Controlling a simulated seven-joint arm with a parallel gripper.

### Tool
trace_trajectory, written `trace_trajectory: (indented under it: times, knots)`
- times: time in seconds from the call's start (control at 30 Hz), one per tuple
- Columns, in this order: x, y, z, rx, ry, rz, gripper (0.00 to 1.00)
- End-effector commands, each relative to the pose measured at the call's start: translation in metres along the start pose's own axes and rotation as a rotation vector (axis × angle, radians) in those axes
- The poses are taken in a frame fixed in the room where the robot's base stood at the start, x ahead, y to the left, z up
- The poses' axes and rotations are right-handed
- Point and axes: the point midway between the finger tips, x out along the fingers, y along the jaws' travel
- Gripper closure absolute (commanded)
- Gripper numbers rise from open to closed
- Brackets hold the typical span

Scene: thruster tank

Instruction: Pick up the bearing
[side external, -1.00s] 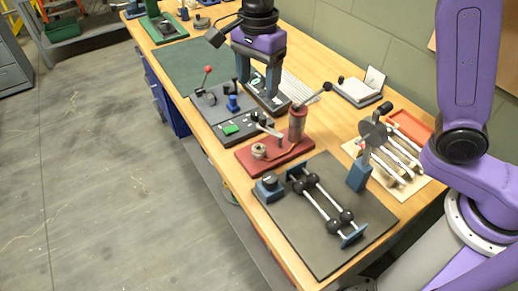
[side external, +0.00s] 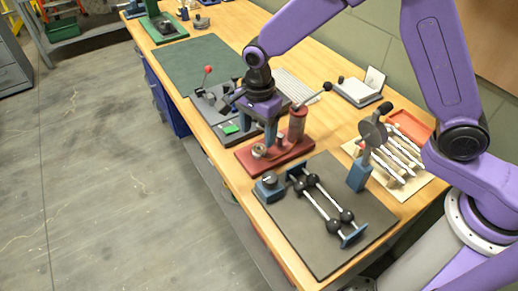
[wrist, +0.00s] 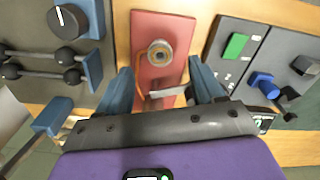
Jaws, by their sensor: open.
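The bearing (wrist: 160,53) appears to be the round metal ring with a dark centre on the red press base (wrist: 165,24). In the side external view the bearing (side external: 259,151) sits near the front-left end of the red base (side external: 282,158). My gripper (side external: 258,138) is open above the red base, its blue fingers pointing down. In the wrist view my gripper (wrist: 161,72) has one finger on each side of the red base, and the bearing lies between and slightly beyond the tips. The fingers look empty; their exact height above the bearing cannot be told.
The red upright cylinder with its lever (side external: 297,122) stands close behind my gripper. A dark plate (side external: 305,238) with rods and black balls lies on the near side. A grey control panel with a green button (side external: 229,129) lies on the far side.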

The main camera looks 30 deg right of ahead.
Motion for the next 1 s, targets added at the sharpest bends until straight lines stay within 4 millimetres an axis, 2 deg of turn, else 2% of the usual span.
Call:
trace_trajectory:
  times: [0.4,0.7,0.73,0.77,0.9,0.97,1.0]
  knots:
    - [0.047,0.001,-0.005,0.000,0.001,0.002,0.33]
    - [0.052,0.001,-0.005,0.000,0.000,-0.001,0.33]
    - [0.052,0.001,-0.005,0.000,0.000,-0.001,0.36]
    - [0.052,0.001,-0.005,0.000,0.000,-0.001,0.46]
    - [0.052,0.001,-0.005,0.000,0.000,-0.001,0.91]
    - [0.052,0.001,-0.005,0.000,0.000,-0.001,0.94]
    - [0.052,0.001,-0.005,0.000,0.000,-0.001,0.98]
